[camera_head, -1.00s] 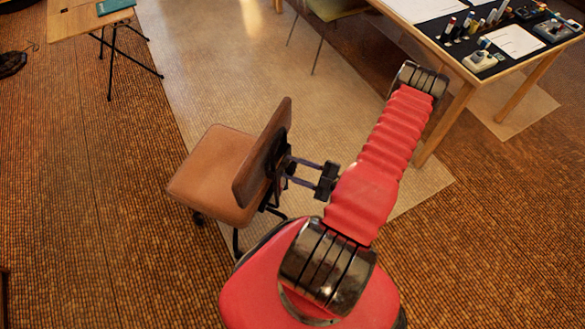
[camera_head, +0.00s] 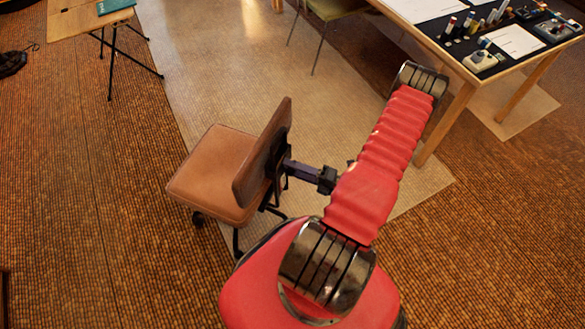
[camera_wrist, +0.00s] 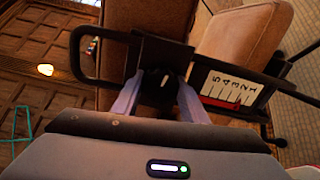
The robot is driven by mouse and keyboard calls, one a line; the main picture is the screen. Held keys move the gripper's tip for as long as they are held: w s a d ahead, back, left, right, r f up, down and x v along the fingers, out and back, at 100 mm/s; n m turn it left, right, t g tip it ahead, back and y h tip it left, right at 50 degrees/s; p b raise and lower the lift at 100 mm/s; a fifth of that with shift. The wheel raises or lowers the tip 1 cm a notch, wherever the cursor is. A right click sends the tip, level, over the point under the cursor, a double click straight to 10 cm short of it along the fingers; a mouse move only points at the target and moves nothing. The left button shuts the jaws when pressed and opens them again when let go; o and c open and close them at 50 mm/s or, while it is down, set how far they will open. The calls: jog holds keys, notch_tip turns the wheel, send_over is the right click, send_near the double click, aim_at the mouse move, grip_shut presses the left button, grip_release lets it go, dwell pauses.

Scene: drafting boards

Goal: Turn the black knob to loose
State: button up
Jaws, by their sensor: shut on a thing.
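The black knob (camera_wrist: 157,90) is in the middle of the wrist view, on a black bracket (camera_wrist: 185,52) behind the brown chair (camera_head: 212,165). A short white line marks its face. My gripper (camera_wrist: 160,80) has one purple finger on each side of the knob and is shut on it. In the head view my gripper (camera_head: 287,166) reaches the chair's back, and the knob cannot be made out there. A white scale (camera_wrist: 231,89) numbered 1 to 5, with a red strip, lies right of the knob. I cannot tell which setting the knob shows.
A black loop handle (camera_wrist: 77,55) sticks out left of the knob in the wrist view. A table (camera_head: 455,60) with drafting tools stands at the upper right. Another table (camera_head: 75,22) stands at the upper left. The floor left of the chair is clear.

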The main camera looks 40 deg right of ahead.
jog(key=n, duration=1.3)
jog(key=shift+d, duration=0.1)
jog(key=shift+n, duration=0.4)
jog(key=o, duration=1)
jog(key=shift+o, duration=0.2)
jog(key=shift+s, duration=0.15)
jog(key=v, duration=1.3)
jog(key=shift+s, duration=0.25)
jog(key=shift+d+f, duration=0.1)
jog(key=shift+f, duration=0.1)
